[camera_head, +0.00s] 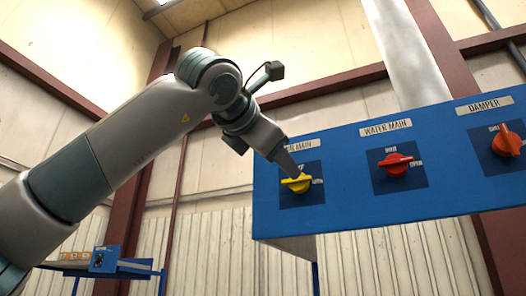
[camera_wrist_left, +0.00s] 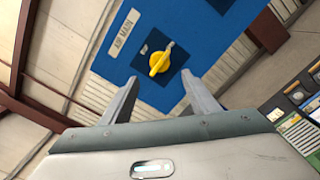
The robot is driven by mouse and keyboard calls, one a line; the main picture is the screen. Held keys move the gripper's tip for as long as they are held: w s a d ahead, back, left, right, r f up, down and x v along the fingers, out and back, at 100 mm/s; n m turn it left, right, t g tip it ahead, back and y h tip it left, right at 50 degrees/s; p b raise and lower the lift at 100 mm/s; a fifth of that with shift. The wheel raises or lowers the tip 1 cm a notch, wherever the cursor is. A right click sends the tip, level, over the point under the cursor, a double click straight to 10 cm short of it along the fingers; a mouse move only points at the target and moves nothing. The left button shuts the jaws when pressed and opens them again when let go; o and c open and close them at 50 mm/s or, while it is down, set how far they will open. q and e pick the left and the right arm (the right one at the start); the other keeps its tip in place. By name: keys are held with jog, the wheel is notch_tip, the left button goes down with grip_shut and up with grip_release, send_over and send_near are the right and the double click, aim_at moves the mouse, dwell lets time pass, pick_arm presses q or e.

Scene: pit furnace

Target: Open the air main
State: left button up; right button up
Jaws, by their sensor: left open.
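The air main valve is a yellow knob (camera_head: 297,184) on a dark square plate at the left end of a blue panel (camera_head: 346,205). Its label above is partly covered by my gripper. In the head view its handle lies roughly level. The yellow knob (camera_wrist_left: 159,62) and the full AIR MAIN label (camera_wrist_left: 125,31) also show in the left wrist view. My left gripper (camera_head: 288,166) is just in front of the knob. In the left wrist view its two fingers (camera_wrist_left: 161,82) are open, with the knob in line between and seemingly just beyond the tips. My right gripper is out of view.
A red WATER MAIN knob (camera_head: 395,163) and a red DAMPER knob (camera_head: 506,141) sit to the right on the same panel. A blue bench (camera_head: 127,268) with small boxes stands at the lower left. Instruments and papers (camera_wrist_left: 299,125) show right in the wrist view.

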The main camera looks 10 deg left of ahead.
pick_arm(q)
jog(key=b+v, duration=0.1)
jog(key=v, duration=0.5)
jog(key=shift+s, duration=0.35)
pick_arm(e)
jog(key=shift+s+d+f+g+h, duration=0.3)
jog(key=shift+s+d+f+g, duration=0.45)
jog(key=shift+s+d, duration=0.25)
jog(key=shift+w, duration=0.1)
